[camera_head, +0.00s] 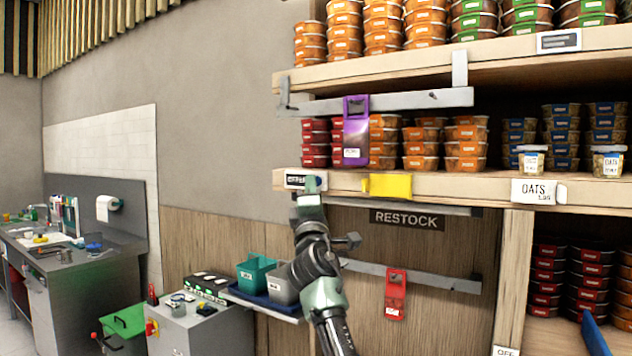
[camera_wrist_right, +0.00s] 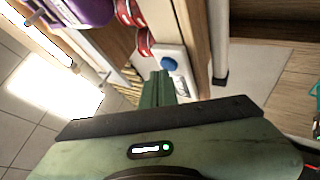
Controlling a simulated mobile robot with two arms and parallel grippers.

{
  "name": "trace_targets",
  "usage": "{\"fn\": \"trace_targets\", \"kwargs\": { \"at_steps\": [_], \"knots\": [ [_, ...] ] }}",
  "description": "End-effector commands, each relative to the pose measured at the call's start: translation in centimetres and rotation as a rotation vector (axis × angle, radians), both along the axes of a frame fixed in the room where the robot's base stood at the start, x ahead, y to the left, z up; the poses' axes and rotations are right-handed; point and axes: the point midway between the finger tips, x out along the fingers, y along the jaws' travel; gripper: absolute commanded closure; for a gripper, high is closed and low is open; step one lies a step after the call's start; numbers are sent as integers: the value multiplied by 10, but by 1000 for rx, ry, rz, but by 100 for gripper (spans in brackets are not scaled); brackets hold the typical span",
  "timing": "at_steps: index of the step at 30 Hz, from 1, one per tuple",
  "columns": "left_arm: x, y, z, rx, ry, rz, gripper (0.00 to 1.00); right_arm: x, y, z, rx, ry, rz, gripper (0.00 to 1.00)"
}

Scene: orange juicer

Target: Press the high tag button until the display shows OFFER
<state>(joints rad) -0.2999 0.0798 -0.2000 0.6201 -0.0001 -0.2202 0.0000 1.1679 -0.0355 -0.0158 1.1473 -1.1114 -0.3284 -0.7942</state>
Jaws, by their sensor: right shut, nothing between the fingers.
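The high tag (camera_head: 292,181) is a small white unit on the front edge of the middle shelf, at its left end. In the right wrist view the tag (camera_wrist_right: 161,52) has a round blue button (camera_wrist_right: 170,63) and a display (camera_wrist_right: 182,88) partly hidden by my fingers. The display's dark letters are too small and covered to read surely. My right gripper (camera_head: 312,184) is shut and empty, in front of the tag's right part. In the wrist view the fingertips (camera_wrist_right: 159,74) are close beside the button; I cannot tell whether they touch. My left gripper is not in view.
A yellow holder (camera_head: 388,186) sits on the same shelf edge, right of the gripper. A purple dispenser (camera_head: 356,135) hangs above on a metal rail. An OATS label (camera_head: 537,191) and stacked tubs are farther right. A counter with trays (camera_head: 262,299) stands below left.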

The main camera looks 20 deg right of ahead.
Motion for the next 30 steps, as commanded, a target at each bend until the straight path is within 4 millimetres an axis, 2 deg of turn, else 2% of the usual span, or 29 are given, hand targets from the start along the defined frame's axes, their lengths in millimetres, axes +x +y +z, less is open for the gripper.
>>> {"fn": "trace_targets", "kwargs": {
  "at_steps": [16, 30],
  "knots": [
    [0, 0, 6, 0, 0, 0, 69, -8, 10, 0, 1, 0, 3, 100],
    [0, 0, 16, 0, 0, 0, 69, -34, 44, 0, 1, 0, 3, 100]
  ]
}}
